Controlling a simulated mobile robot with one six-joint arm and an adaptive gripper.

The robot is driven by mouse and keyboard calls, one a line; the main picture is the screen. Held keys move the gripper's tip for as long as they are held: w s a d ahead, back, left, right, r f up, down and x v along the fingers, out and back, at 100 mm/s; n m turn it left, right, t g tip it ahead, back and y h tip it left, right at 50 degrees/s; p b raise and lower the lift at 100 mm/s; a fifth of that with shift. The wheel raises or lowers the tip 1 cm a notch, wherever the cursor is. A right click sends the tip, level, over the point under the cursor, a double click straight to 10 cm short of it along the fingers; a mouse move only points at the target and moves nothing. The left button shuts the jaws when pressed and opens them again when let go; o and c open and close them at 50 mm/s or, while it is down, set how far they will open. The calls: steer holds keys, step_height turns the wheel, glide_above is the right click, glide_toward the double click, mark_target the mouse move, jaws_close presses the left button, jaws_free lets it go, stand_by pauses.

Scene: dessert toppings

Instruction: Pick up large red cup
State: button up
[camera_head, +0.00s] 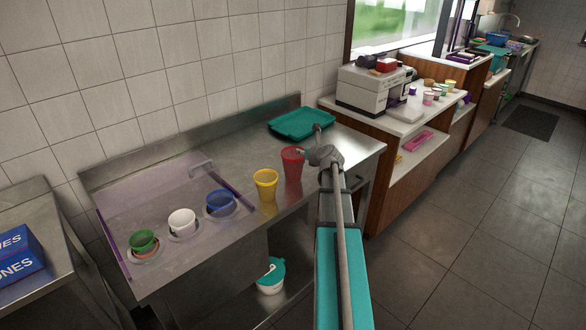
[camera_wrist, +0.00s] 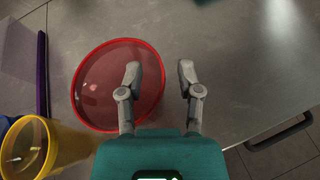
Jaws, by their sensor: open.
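The large red cup (camera_head: 292,163) stands upright on the steel counter, right of a yellow cup (camera_head: 265,184). In the wrist view the red cup (camera_wrist: 95,88) shows from above as a round red rim left of centre. My gripper (camera_wrist: 159,70) is open there, with its left finger over the cup's right rim and its right finger outside the cup, to the right. Nothing is between the fingers except part of the rim area and counter. In the head view my gripper (camera_head: 308,151) is at the cup's right side, partly hidden by my arm; contact cannot be told.
The yellow cup (camera_wrist: 40,145) is close at lower left in the wrist view. Blue (camera_head: 220,202), white (camera_head: 182,222) and green (camera_head: 143,241) cups sit in counter holes behind a clear purple-edged panel (camera_head: 221,182). A teal tray (camera_head: 303,122) lies behind the red cup.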

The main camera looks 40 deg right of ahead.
jaws_close()
steer(key=shift+r, duration=0.15)
stand_by(0.4)
step_height(320, 180, up, 3)
steer(key=p, duration=0.3)
steer(key=r+p+v, duration=0.1)
steer(key=p+v, duration=0.4)
steer(key=v, duration=0.3)
steer(key=w+r+p+v, duration=0.1)
steer(key=r+p+v, duration=0.1)
steer(key=p+v, duration=0.3)
steer(key=s+a+r, duration=0.1)
steer(key=s, duration=0.1)
steer(key=shift+s+a+r, duration=0.2)
steer(key=shift+s+r, duration=0.15)
steer(key=shift+r, duration=0.05)
